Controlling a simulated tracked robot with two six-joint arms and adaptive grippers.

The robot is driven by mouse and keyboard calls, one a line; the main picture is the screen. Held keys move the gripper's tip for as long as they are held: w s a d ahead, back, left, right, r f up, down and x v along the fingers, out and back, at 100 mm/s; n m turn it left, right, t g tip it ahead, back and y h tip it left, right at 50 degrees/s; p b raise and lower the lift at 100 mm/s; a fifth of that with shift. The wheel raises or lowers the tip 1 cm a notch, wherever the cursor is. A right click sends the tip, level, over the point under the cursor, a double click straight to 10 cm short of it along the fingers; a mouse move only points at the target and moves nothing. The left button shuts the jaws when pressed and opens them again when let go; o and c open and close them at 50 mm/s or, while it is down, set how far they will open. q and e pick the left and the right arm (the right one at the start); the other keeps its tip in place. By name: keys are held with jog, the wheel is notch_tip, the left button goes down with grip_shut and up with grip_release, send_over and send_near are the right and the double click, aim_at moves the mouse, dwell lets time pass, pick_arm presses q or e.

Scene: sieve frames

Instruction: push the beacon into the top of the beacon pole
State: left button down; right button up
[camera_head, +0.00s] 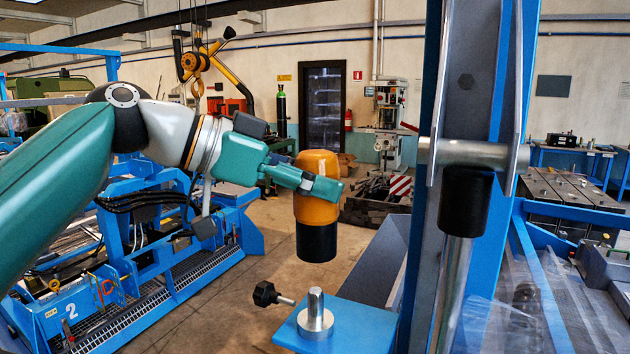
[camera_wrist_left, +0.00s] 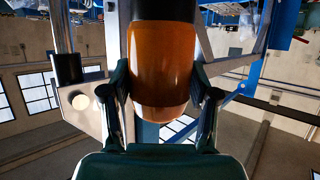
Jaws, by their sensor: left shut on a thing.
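The beacon (camera_head: 317,209) has an orange body and a black lower part. My left gripper (camera_head: 312,184) is shut around its orange part and holds it upright. In the left wrist view the beacon (camera_wrist_left: 162,65) sits between the two fingers of the gripper (camera_wrist_left: 163,98). The beacon pole (camera_head: 316,314) is a short silver stub with a wider collar on a blue bracket. In the head view the black bottom of the beacon appears above the pole top, with a visible gap. The underside of the beacon is hidden. My right gripper is not in view.
A black knob (camera_head: 265,294) on a metal stem is beside the pole, to its left. The blue bracket (camera_head: 364,328) lies under the pole. A tall blue post (camera_head: 495,120) with a metal cylinder stands close on the right. Blue machinery (camera_head: 150,300) stands at the left.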

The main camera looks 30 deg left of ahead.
aim_at(298, 237)
pick_arm(q)
jog(key=shift+s+f+b, duration=0.1)
jog(key=shift+f+b, duration=0.55)
jog(key=shift+f, duration=0.2)
notch_tip(298, 237, down, 2)
jog(key=shift+f+b, duration=0.1)
jog(key=shift+b, duration=0.95)
jog(key=shift+f+b, duration=0.45)
jog(key=shift+f, duration=0.05)
jog(key=shift+f, duration=0.25)
jog(key=shift+f+b, duration=1.2)
jog(key=shift+b, duration=0.25)
jog(key=shift+f, duration=0.2)
